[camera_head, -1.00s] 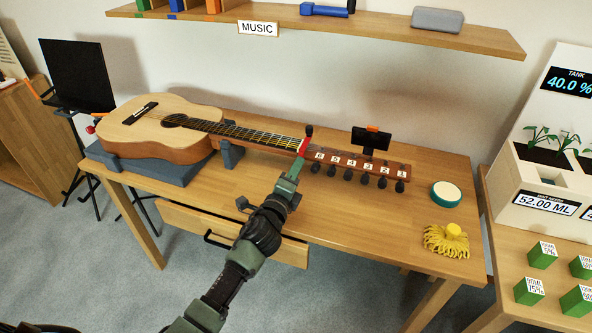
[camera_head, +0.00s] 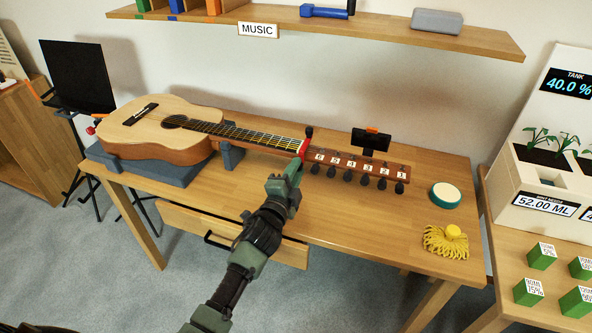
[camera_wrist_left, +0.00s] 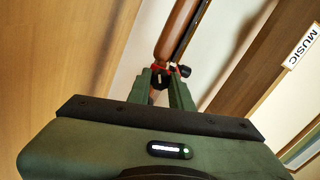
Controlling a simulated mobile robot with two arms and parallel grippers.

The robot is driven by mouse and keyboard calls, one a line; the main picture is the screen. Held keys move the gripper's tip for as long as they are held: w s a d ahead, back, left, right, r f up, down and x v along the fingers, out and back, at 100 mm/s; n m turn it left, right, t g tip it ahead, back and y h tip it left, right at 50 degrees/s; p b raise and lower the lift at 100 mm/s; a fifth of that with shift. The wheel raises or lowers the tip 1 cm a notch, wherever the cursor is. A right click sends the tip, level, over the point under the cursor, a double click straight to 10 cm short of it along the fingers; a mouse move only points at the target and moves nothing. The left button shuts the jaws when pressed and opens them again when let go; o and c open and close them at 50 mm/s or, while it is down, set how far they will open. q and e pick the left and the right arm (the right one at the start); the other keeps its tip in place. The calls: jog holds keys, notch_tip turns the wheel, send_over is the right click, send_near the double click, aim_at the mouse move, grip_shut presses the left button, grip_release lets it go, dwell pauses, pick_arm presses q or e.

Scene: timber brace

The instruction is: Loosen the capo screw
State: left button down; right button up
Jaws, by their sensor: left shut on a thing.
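The guitar (camera_head: 165,130) lies on its back on the table with its neck pointing right. A red capo (camera_head: 303,148) sits across the neck near the headstock; a black knob (camera_head: 309,131) stands at its far side. My left gripper (camera_head: 297,168) reaches the near side of the capo from below. In the left wrist view its fingers (camera_wrist_left: 161,87) are closed on a dark knob, the capo screw (camera_wrist_left: 159,80), under the neck. The red of the capo (camera_wrist_left: 181,70) shows just beyond. The fingers mostly hide the screw. My right gripper is not in view.
A grey-blue stand (camera_head: 150,176) supports the guitar. A dark tuner-like device (camera_head: 371,140) is at the headstock. A round tin (camera_head: 445,194) and a yellow coiled item (camera_head: 447,241) lie at right. A drawer (camera_head: 215,229) stands partly open below the table.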

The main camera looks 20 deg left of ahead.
pick_arm(q)
jog(key=shift+f, duration=0.1)
jog(key=c, duration=1.5)
grip_release()
jog(key=shift+c, duration=0.2)
jog(key=s, duration=0.7)
jog(key=shift+s+a, duration=0.15)
jog(key=shift+s, duration=0.25)
